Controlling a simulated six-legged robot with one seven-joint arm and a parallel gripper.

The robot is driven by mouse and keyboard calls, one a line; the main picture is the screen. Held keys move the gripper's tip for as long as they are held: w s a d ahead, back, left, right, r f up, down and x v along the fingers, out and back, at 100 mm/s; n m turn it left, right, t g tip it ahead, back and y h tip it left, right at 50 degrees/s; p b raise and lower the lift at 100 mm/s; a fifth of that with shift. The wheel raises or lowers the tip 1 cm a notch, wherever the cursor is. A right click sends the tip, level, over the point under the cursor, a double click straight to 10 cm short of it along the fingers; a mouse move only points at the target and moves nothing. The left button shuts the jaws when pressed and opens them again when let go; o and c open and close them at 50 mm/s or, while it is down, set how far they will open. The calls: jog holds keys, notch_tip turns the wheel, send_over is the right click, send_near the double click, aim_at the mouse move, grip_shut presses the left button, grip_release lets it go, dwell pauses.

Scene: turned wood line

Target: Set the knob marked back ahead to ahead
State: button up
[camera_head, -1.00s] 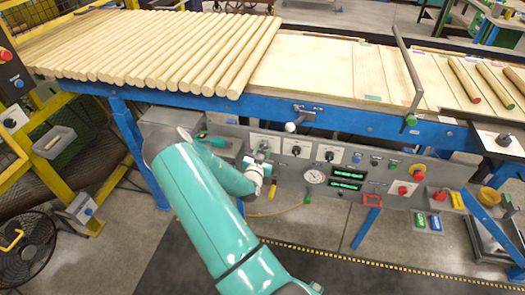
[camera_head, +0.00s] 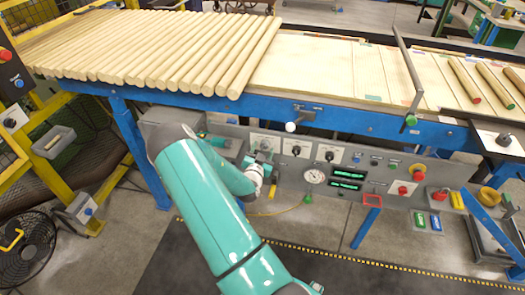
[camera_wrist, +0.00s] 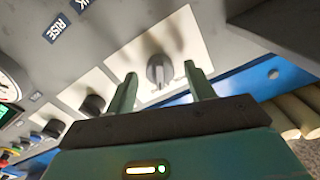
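In the wrist view, a grey pointer knob (camera_wrist: 159,72) stands on a white plate with small marks. My gripper (camera_wrist: 161,70) is open, with one finger to each side of this knob and a gap on both sides. I cannot read the words on its plate, so I cannot tell if it is the back ahead knob. In the head view, my gripper (camera_head: 264,166) is at the left plate (camera_head: 257,139) of the row on the grey panel, and hides much of its knob. Two more black knobs, the middle one (camera_head: 296,150) and the right one (camera_head: 329,156), are to the right.
The panel also carries a round gauge (camera_head: 314,176), green displays (camera_head: 347,180) and red buttons. A white-balled lever (camera_head: 290,127) sticks out above the knobs. The blue bench frame (camera_head: 345,121) runs above the panel.

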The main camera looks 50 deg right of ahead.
jog(key=v, duration=1.3)
jog(key=shift+s+a, duration=0.2)
jog(key=shift+a, duration=0.15)
jog(key=w+a+r+n+y, duration=0.1)
jog(key=w+a+r+y, duration=0.55)
jog(key=w+a, duration=0.4)
jog(key=w+a+r+n+t+y, duration=0.25)
jog(key=a+r+n+y, duration=0.35)
jog(key=a+r, duration=0.5)
jog(key=s+a+r+n+g+y, duration=0.2)
jog(key=s+a+r+n+y, duration=0.25)
jog(key=s+a+r, duration=0.5)
jog(key=s+a+r+n+g, duration=0.1)
jog(key=s+a+r+n, duration=0.1)
jog(key=s, duration=0.4)
jog(key=s+a+r+n+g, duration=0.1)
jog(key=s+a+r+n, duration=0.1)
jog(key=s+r+n, duration=0.1)
jog(key=s+r, duration=0.1)
jog(key=s, duration=0.1)
jog(key=shift+s+a, duration=0.2)
jog(key=shift+s, duration=0.2)
